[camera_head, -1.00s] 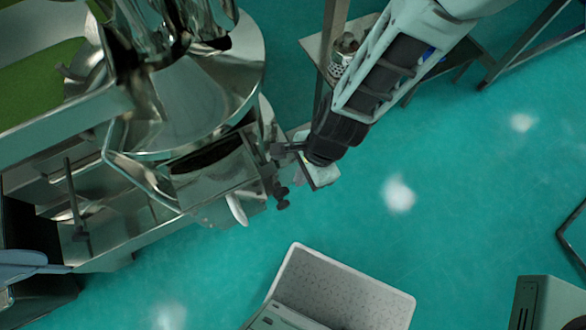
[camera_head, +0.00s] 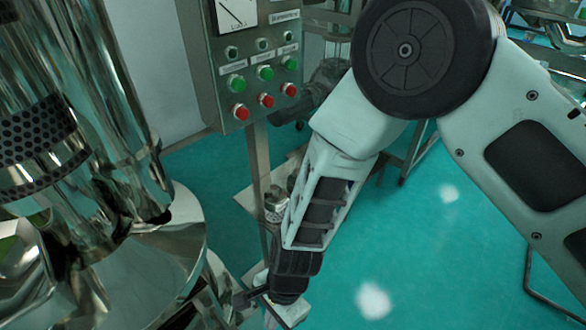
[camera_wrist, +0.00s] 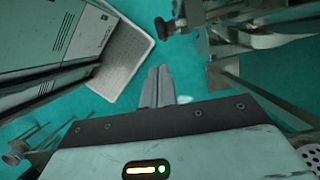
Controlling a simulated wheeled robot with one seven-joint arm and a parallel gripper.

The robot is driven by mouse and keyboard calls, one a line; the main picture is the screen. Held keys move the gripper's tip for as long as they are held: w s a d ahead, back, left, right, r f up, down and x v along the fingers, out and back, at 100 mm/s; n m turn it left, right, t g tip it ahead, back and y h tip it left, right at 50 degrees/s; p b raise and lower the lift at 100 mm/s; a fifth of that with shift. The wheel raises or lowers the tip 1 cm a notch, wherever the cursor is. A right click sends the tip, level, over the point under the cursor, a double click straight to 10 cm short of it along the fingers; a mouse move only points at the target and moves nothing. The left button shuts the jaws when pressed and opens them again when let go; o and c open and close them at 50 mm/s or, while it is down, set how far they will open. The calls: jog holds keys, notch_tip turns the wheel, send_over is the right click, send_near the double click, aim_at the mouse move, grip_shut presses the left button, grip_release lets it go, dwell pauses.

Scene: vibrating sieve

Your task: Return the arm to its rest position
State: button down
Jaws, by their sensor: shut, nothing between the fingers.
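My arm reaches down from the upper right in the head view, bent at a large dark joint. My gripper (camera_head: 262,300) is at its lower end, low in the picture beside the steel sieve machine (camera_head: 150,262). In the wrist view my gripper (camera_wrist: 158,72) points down over the green floor. Its two grey fingers are together with nothing between them. In the head view the fingertips are partly cut off or hidden near the bottom edge.
A control box (camera_head: 250,60) with green and red buttons stands on a post behind my arm. In the wrist view a grey cabinet (camera_wrist: 45,50) and a light tray-like platform (camera_wrist: 125,60) lie left, and metal frame parts (camera_wrist: 260,40) right. Open floor (camera_head: 420,250) lies right of my forearm.

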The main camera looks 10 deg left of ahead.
jog(key=d+r+n+t, duration=0.1)
jog(key=d+r+n, duration=0.5)
jog(key=r, duration=0.6)
jog(key=d+r+n, duration=0.5)
jog(key=d+r, duration=0.2)
jog(key=r, duration=0.6)
jog(key=s+d+r+n+t+h, duration=0.1)
jog(key=d+r+n, duration=0.3)
jog(key=d, duration=0.5)
jog(key=shift+s+r+n+t+h, duration=0.3)
jog(key=shift+s+n+t+h, duration=0.1)
jog(key=shift+s, duration=0.05)
